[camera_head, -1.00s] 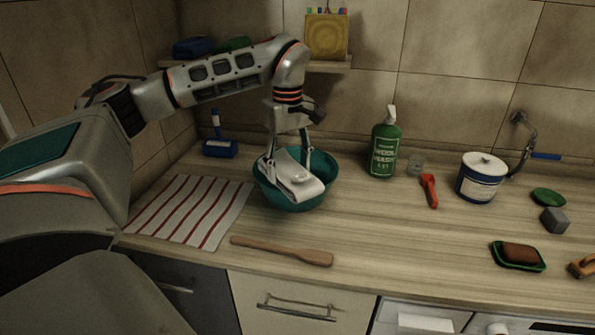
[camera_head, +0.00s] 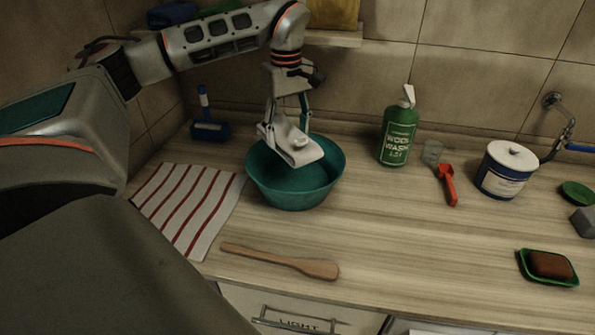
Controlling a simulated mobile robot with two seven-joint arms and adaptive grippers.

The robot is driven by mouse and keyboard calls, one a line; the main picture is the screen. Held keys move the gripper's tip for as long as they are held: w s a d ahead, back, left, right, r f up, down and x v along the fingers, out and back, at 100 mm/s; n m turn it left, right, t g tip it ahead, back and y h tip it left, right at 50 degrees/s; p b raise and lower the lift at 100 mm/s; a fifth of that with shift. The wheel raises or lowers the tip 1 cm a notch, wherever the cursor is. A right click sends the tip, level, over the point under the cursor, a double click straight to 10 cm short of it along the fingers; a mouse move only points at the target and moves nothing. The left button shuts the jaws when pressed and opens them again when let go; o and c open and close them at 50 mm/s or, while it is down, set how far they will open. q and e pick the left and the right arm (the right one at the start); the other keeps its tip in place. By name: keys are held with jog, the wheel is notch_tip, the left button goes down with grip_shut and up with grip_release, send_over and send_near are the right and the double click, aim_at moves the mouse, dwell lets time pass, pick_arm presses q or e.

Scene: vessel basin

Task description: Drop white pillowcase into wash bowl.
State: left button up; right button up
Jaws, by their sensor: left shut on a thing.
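The white pillowcase (camera_head: 298,150) is a folded pale cloth. My left gripper (camera_head: 287,136) is shut on it and holds it over the wash bowl. The wash bowl (camera_head: 295,192) is a teal round basin on the wooden counter. The cloth hides part of the bowl's inside and back rim. Whether the cloth touches the bowl is hard to tell. My right gripper is out of view.
A striped towel (camera_head: 190,205) lies left of the bowl and a wooden spatula (camera_head: 285,262) in front. A green wool wash bottle (camera_head: 397,133), a red scoop (camera_head: 447,184) and a white-blue tin (camera_head: 505,170) stand or lie to the right. A shelf (camera_head: 335,38) is behind.

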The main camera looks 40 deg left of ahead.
pick_arm(q)
jog(key=shift+f, duration=2.45)
jog(key=o, duration=1.3)
jog(key=shift+o, duration=0.2)
notch_tip(320, 180, up, 12)
jog(key=shift+s, duration=0.1)
